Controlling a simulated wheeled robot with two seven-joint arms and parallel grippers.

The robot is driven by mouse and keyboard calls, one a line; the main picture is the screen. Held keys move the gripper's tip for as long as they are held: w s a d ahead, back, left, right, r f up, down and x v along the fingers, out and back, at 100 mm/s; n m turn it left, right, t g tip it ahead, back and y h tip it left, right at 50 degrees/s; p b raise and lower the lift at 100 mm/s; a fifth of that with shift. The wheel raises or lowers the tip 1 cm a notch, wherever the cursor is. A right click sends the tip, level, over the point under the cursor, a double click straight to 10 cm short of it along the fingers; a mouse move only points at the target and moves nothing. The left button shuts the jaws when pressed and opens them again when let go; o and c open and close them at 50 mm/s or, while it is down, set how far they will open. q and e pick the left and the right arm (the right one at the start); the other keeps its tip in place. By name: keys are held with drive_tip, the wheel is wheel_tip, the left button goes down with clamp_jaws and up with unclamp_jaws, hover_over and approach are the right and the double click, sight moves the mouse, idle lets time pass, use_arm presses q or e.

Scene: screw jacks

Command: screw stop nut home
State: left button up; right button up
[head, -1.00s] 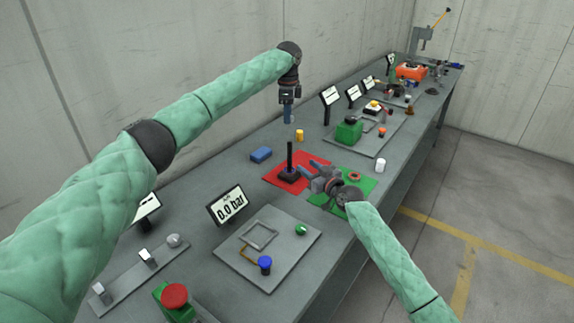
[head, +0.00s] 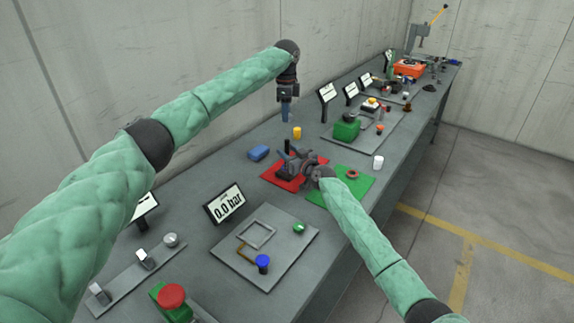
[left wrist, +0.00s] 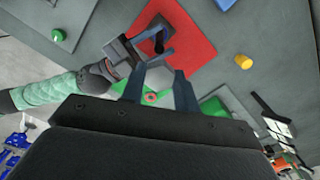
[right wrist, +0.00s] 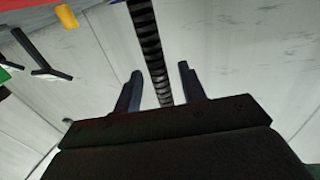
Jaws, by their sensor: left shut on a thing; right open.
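The screw jack stands on the red mat (head: 312,183), its dark threaded screw (right wrist: 145,40) upright; the base is largely hidden by my right gripper in the head view. My right gripper (head: 288,164) is open, its fingers on either side of the screw; contact cannot be told. My left gripper (head: 287,115) is high above the bench behind the jack, pointing down. It is shut on a pale grey hexagonal piece (left wrist: 158,80), which looks like the stop nut, clear of the screw. A copper-coloured ring (head: 352,174) lies on the green mat (head: 335,194).
A 0.0 bar display (head: 225,203) and a grey panel (head: 280,267) are in front. A green box (head: 346,130) stands behind.

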drive_tip(key=shift+w+a, duration=0.3)
drive_tip(key=shift+w, duration=0.1)
clamp_jaws()
use_arm(q)
drive_tip(key=shift+f, duration=0.1)
drive_tip(key=shift+f, duration=2.3)
drive_tip(key=shift+f, duration=0.1)
drive_tip(key=shift+f, duration=0.8)
